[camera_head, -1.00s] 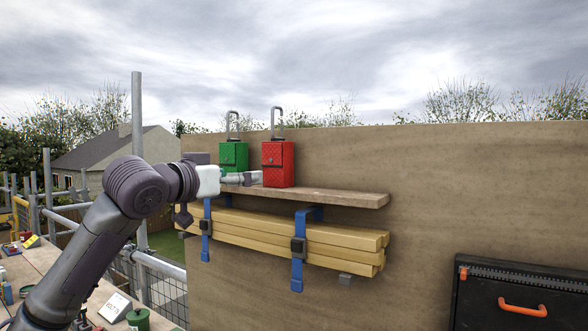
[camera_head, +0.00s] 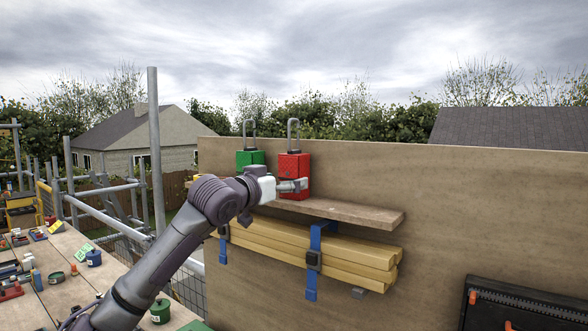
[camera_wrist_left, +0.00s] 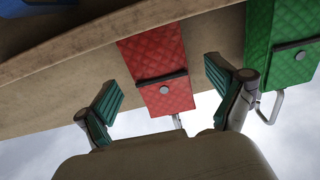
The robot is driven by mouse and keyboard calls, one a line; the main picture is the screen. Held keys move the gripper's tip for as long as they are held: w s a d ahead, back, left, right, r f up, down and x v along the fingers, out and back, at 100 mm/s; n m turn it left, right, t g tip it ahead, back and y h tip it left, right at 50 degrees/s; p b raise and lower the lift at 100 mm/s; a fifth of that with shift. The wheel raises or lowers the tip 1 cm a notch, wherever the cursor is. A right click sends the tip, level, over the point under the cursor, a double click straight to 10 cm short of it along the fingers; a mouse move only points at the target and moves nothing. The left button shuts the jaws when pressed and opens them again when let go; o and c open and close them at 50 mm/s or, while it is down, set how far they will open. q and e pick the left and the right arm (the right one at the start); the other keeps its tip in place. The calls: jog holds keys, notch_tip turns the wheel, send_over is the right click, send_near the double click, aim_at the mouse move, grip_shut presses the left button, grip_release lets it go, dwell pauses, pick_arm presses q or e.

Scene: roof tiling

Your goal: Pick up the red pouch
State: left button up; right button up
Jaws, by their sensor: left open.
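The red pouch (camera_head: 287,166), quilted with a grey hook on top, stands upright on the wooden shelf (camera_head: 350,211). My left gripper (camera_head: 302,185) is in front of the lower part of the pouch. In the left wrist view, which looks upside down, the red pouch (camera_wrist_left: 155,55) with its dark band and round button shows between and beyond the open fingers (camera_wrist_left: 165,82). Neither finger is visibly closed on it. The green pouch (camera_head: 250,157) stands to the left; it also shows at the right in the wrist view (camera_wrist_left: 290,55), close behind one finger. My right gripper is not in view.
Yellow timbers (camera_head: 350,253) held by blue straps (camera_head: 314,250) hang below the shelf on a brown wall (camera_head: 430,180). A black case (camera_head: 530,300) is at lower right. A bench (camera_head: 75,285) with small items and scaffold poles (camera_head: 156,150) is at left. The shelf's right end is clear.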

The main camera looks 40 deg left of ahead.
pick_arm(q)
jog(key=shift+w+a+r+p, duration=0.15)
jog(key=shift+w+p, duration=0.45)
jog(key=shift+w, duration=0.65)
jog(key=shift+w+f, duration=0.2)
jog(key=shift+w, duration=0.1)
jog(key=shift+s, duration=0.15)
jog(key=c, duration=1.4)
jog(key=shift+r, duration=0.1)
jog(key=shift+c, duration=0.9)
